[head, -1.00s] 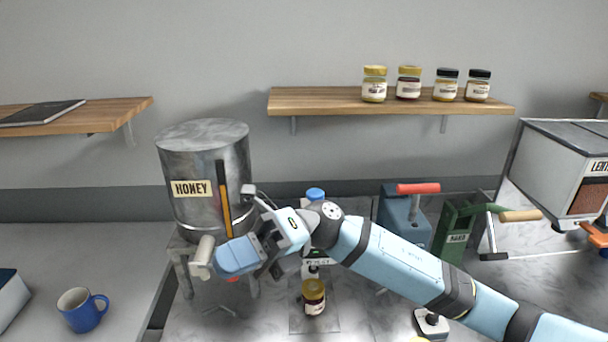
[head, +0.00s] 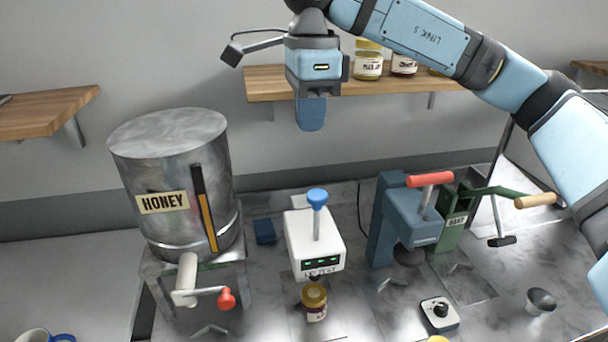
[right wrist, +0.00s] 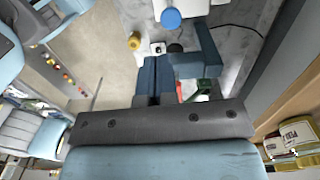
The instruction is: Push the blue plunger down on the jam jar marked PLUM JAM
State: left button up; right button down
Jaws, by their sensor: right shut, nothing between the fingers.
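The blue plunger (head: 317,197) is a round knob on a metal rod, standing raised on top of a white device (head: 316,245) with green lights. A jar with a gold lid (head: 314,299) stands at the front foot of the device; its label is too small to read. My right gripper (head: 311,124) is shut and empty, pointing down, and appears above the plunger with a clear gap. My left gripper is out of view.
A HONEY tank (head: 165,165) with a red-handled tap stands left. A blue press (head: 405,220) with a red handle and a green machine (head: 455,222) stand right. A wall shelf (head: 265,85) with jars is behind my gripper. A small black-knobbed box (head: 440,314) lies front right.

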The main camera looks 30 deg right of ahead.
aim_at(317, 195)
jog(key=shift+w+d+r+h, duration=0.15)
jog(key=shift+d+r+h, duration=0.25)
jog(key=shift+d+r, duration=0.25)
jog(key=shift+t, duration=0.3)
jog(key=f+p, duration=0.1)
jog(key=f, duration=0.3)
jog(key=f+p, duration=0.1)
jog(key=f, duration=0.3)
jog(key=f+p, duration=0.1)
jog(key=f, duration=0.4)
jog(key=shift+w+d+p, duration=0.15)
jog(key=shift+d+p, duration=0.1)
jog(key=shift+p, duration=0.05)
jog(key=shift+f, duration=0.5)
